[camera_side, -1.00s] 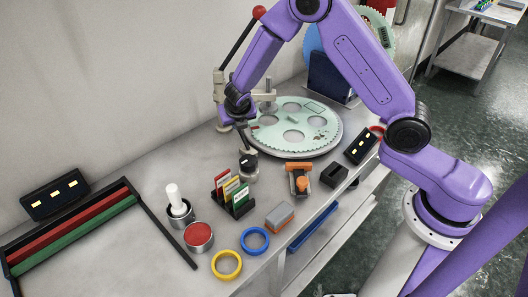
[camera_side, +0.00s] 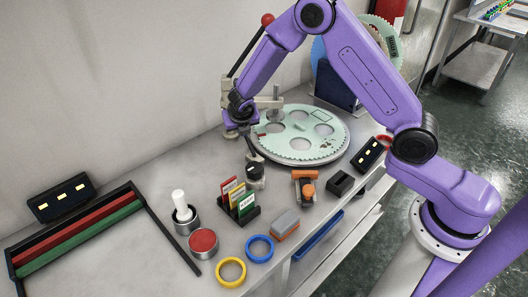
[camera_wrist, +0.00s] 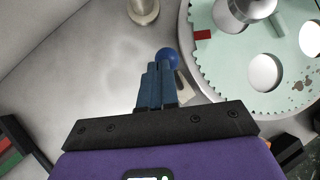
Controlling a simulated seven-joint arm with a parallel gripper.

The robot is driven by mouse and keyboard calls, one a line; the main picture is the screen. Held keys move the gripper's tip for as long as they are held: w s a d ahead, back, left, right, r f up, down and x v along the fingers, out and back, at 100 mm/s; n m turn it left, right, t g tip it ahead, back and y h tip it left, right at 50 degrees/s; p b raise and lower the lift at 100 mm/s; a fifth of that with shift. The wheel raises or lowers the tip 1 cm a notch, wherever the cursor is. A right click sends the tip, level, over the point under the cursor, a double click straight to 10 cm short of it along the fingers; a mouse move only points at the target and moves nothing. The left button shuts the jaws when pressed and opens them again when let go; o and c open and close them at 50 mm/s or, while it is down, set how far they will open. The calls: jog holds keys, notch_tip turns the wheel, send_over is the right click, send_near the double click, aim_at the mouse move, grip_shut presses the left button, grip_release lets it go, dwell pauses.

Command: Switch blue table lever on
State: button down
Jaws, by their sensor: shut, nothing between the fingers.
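The blue ball knob (camera_wrist: 170,55) of the blue table lever shows in the wrist view, just beyond my fingertips. In the side view my gripper (camera_side: 256,157) points down at the table, left of the round green plate. I cannot make out the blue knob there.
The green toothed plate (camera_side: 298,158) lies close on the right. A red-knobbed lever (camera_side: 267,19) rises behind my wrist. Table at left of my gripper is clear.

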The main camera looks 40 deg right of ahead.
jog(key=s+a+r, duration=0.1)
jog(key=a+r, duration=0.2)
jog(key=r, duration=0.6)
jog(key=shift+s, duration=0.3)
jog(key=shift+a+r, duration=0.1)
jog(key=shift+a, duration=0.05)
jog(key=s+d+r+m+g+y, duration=0.2)
jog(key=s+m, duration=0.7)
jog(key=s, duration=1.1)
jog(key=s+d+r+m+g+y, duration=0.2)
jog(key=s+m, duration=0.7)
jog(key=s, duration=1.1)
jog(key=shift+s+r+g, duration=0.2)
jog(key=shift+r+g, duration=0.1)
jog(key=shift+g, duration=0.4)
